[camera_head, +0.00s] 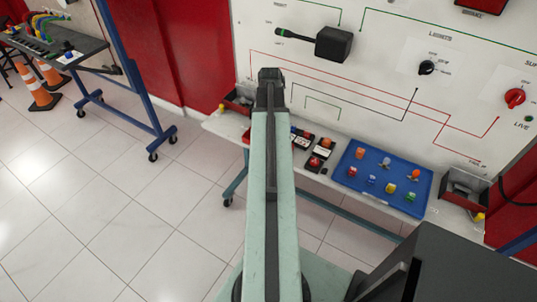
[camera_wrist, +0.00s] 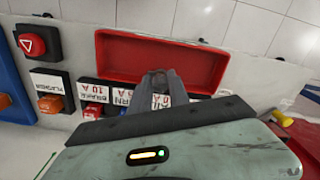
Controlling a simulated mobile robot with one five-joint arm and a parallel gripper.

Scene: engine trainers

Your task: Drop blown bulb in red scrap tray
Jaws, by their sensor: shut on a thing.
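The red scrap tray (camera_wrist: 130,62), a shallow open box, lies just beyond my fingertips in the wrist view. Its visible floor looks empty. A small red edge (camera_head: 246,136) beside my arm in the head view looks like part of it, the rest hidden by my arm. My gripper (camera_wrist: 163,76) is shut, with its grey fingers overlapping the tray's near edge in the picture. The bulb between the fingers cannot be made out. In the head view my gripper (camera_head: 270,75) points away over the bench, in front of the white panel.
A blue tray (camera_head: 350,182) with several coloured bulbs lies right of my arm. Labelled blocks (camera_head: 318,158) stand between. The wiring panel (camera_head: 390,80) rises behind.

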